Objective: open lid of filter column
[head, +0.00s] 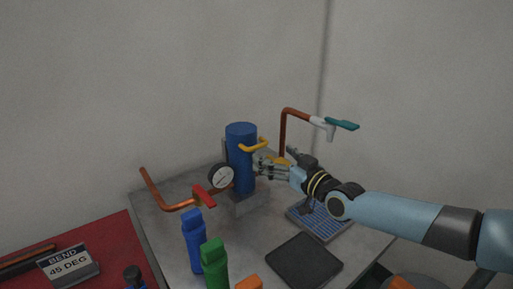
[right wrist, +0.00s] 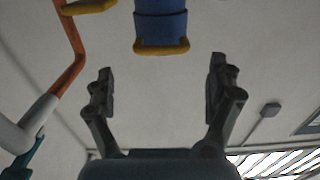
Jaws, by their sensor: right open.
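The blue filter column (head: 240,160) stands upright on the grey bench. Its blue lid (head: 241,129) sits on top, with a yellow handle (head: 256,146) sticking out to the right. My right gripper (head: 259,167) is beside the column on its right, just below the handle. In the right wrist view my right gripper (right wrist: 161,75) has its fingers spread with nothing between them. The column (right wrist: 160,22) and the yellow handle (right wrist: 162,50) show there beyond the fingertips, near the top edge. My left gripper is not in view.
A pressure gauge (head: 221,176) and a red-handled valve (head: 203,195) are left of the column. A copper pipe with a teal-handled tap (head: 341,125) rises behind my right arm. Blue (head: 194,242) and green (head: 214,265) bottles stand in front. A dark pad (head: 304,260) lies at front right.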

